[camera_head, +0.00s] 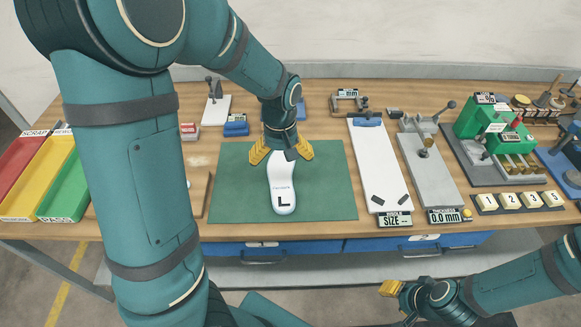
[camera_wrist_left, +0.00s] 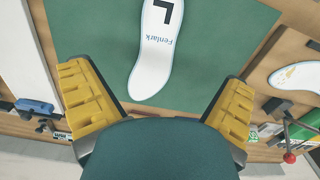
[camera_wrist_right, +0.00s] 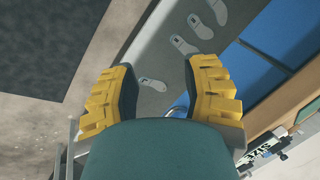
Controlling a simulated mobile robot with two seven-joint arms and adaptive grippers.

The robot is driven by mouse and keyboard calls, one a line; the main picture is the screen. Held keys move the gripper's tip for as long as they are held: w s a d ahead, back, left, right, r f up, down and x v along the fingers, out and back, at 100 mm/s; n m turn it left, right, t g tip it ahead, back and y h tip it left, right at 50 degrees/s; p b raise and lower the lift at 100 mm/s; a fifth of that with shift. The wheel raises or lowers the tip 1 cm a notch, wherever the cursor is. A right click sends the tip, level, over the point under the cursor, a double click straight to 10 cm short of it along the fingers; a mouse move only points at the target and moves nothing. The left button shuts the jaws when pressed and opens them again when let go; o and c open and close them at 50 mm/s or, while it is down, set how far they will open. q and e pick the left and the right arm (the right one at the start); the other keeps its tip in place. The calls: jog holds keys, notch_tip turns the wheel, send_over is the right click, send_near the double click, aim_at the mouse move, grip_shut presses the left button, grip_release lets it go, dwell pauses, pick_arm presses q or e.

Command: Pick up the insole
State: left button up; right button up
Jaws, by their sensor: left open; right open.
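The white insole (camera_head: 283,192) marked with a black L lies on the green mat (camera_head: 235,195) in the middle of the workbench. Its lettered end points toward the bench's front edge. It also shows in the left wrist view (camera_wrist_left: 152,55), between and beyond the fingers. My left gripper (camera_head: 282,152) is open above the insole's far end, with its yellow fingers spread to either side. It partly hides that end in the head view. My right gripper (camera_head: 390,288) is open and empty in front of the bench, low at the right; its fingers also show in the right wrist view (camera_wrist_right: 160,95).
Red, yellow and green trays (camera_head: 65,190) stand at the left. Right of the mat are a white measuring board (camera_head: 377,165), a grey gauge plate (camera_head: 428,170) and a green fixture (camera_head: 490,130). More insole shapes (camera_wrist_right: 183,45) show below the bench in the right wrist view.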

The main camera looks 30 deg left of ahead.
pick_arm(q)
jog(key=b, duration=0.2)
send_over(283, 196)
jog(key=f, duration=0.8)
jog(key=shift+a+f, duration=0.2)
jog(key=shift+f, duration=0.15)
jog(key=f+b, duration=0.1)
jog(key=f, duration=0.1)
jog(key=f+b, duration=0.1)
jog(key=f, duration=0.2)
jog(key=shift+d, duration=0.2)
jog(key=shift+r, duration=0.1)
pick_arm(e)
jog(key=f, duration=0.1)
jog(key=s+f, duration=0.1)
jog(key=f, duration=0.1)
jog(key=shift+s+f, duration=0.35)
jog(key=shift+f, duration=0.05)
pick_arm(q)
jog(key=shift+c, duration=0.3)
jog(key=c, duration=1.1)
